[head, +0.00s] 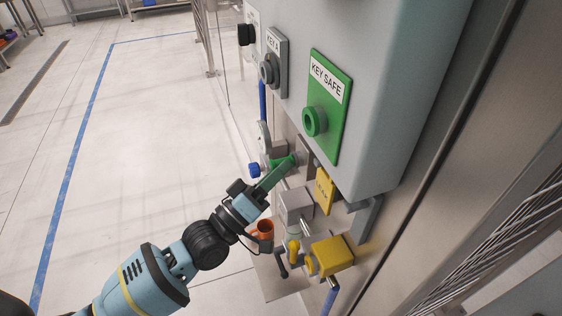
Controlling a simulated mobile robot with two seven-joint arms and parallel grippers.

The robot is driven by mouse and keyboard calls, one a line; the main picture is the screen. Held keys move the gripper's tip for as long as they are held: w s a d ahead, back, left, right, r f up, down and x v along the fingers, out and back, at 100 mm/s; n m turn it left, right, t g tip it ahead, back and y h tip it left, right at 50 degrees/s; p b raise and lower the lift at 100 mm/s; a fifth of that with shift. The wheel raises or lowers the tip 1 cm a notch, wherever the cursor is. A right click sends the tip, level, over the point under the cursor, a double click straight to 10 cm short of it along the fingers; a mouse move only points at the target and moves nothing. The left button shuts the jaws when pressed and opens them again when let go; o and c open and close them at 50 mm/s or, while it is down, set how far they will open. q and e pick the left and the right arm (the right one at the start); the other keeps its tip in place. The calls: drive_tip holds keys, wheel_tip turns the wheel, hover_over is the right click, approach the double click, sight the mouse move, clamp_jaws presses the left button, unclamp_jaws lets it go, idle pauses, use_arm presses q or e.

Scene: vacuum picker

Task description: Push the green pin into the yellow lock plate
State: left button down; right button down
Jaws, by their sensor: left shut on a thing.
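My left gripper (283,168) reaches in from the lower left, its fingers at the wall fittings below the grey cabinet. It is shut on the green pin (284,161), of which only a small bright green part shows beside the fingers. The yellow lock plate (325,190), a small tag-like plate with dark lettering, is to the right of and a little below the fingertips, apart from them. The pin's tip and any hole in the plate cannot be made out. My right gripper is not in view.
The grey cabinet (400,100) with a green KEY SAFE panel (341,120) overhangs at upper right. A grey box (295,205), a yellow valve block (332,255) and an orange cup (263,229) crowd below. A blue knob (254,170) is left of the fingers. Open floor lies left.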

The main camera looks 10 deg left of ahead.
sight(270, 164)
use_arm(q)
drive_tip(key=shift+s+a+f, duration=0.1)
drive_tip(key=shift+s+a, duration=0.5)
drive_tip(key=shift+a, duration=0.25)
drive_tip(key=shift+s+a, duration=0.55)
drive_tip(key=shift+a, duration=0.3)
drive_tip(key=shift+s+a, duration=0.2)
drive_tip(key=shift+a, duration=0.05)
idle(0.4)
drive_tip(key=shift+p, duration=0.3)
